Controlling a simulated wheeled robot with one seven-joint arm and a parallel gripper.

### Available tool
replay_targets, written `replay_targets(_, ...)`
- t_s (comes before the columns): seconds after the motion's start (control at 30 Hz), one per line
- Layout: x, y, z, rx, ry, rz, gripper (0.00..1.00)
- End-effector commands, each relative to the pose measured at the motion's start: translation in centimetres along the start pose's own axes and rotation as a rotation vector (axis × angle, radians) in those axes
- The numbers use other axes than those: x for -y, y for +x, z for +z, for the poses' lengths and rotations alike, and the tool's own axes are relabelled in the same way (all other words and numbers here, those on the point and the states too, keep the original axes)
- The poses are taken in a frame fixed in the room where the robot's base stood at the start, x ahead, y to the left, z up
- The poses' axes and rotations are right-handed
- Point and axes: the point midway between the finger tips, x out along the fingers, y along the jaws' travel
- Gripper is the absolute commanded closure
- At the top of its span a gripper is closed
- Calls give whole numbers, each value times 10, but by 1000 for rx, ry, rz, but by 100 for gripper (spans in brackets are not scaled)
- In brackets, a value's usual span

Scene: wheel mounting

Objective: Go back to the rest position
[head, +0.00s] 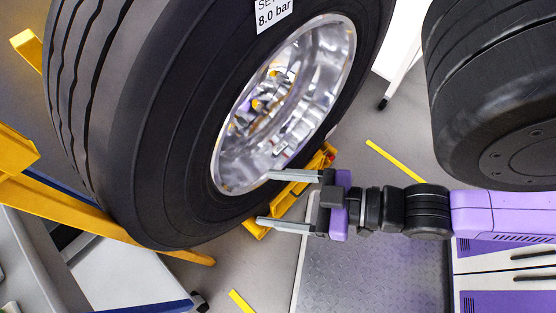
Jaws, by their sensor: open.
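My gripper (262,199) is open, its two grey fingers pointing left and apart. Nothing shows between the fingers. The fingertips overlap the lower edge of a large wheel in the picture; I cannot tell whether they touch it. The wheel's black tyre (150,130) fills the upper left, with a white label reading "8.0 bar" at the top. Its shiny metal rim (325,75) faces right, with several bright and yellow parts inside. My purple and black arm reaches in from the right.
A yellow frame (110,228) stands at the left, and a yellow part (318,163) lies below the wheel. A second black tyre (490,95) is at the upper right, above my arm. Grey floor with yellow stripes (396,160) shows between the wheels.

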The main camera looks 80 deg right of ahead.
Motion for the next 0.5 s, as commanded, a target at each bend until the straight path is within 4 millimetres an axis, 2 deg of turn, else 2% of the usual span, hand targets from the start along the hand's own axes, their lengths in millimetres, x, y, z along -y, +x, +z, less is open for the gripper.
replay_targets(0.33,0,-1,-4,-2,0,-1,29)
replay_targets(0.5,0,-7,-26,-2,0,0,29)
